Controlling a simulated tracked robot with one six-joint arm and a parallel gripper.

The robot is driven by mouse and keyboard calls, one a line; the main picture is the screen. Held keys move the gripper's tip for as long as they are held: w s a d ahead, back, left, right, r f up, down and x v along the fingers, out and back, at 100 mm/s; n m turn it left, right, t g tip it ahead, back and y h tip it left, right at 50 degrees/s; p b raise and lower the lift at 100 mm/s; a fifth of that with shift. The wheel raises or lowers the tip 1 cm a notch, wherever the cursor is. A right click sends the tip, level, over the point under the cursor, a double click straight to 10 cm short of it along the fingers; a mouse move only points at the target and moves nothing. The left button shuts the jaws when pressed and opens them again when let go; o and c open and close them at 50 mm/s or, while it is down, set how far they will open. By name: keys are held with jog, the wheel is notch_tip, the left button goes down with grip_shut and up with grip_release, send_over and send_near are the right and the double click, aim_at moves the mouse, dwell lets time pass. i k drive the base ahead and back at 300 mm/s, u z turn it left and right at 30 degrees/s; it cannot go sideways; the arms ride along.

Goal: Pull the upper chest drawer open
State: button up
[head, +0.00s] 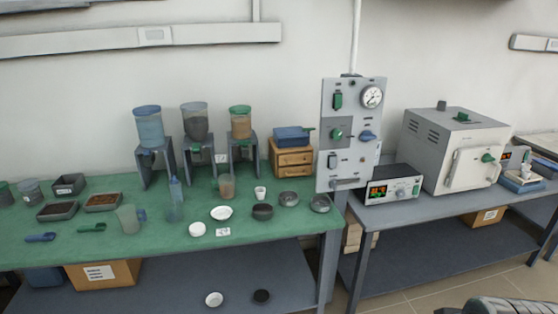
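A small wooden chest (271,157) with two drawers stands at the back right of the green-topped table, against the wall side. Its upper drawer (295,157) and lower drawer (295,170) both look shut, with small dark knobs on their fronts. A blue box (292,136) sits on top of the chest, with a small green part at its right end. My gripper is not in view.
A grey control panel (350,120) with a gauge stands close to the chest's right. A dispenser (240,125) on a stand is left. A furnace (455,150) stands right.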

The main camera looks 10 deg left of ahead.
aim_at(302, 158)
jog(key=u, duration=0.25)
jog(key=i, duration=0.75)
jog(key=u, duration=0.8)
jog(key=i, duration=0.55)
jog(key=u, duration=0.85)
jog(key=i, duration=0.6)
jog(key=u, duration=0.4)
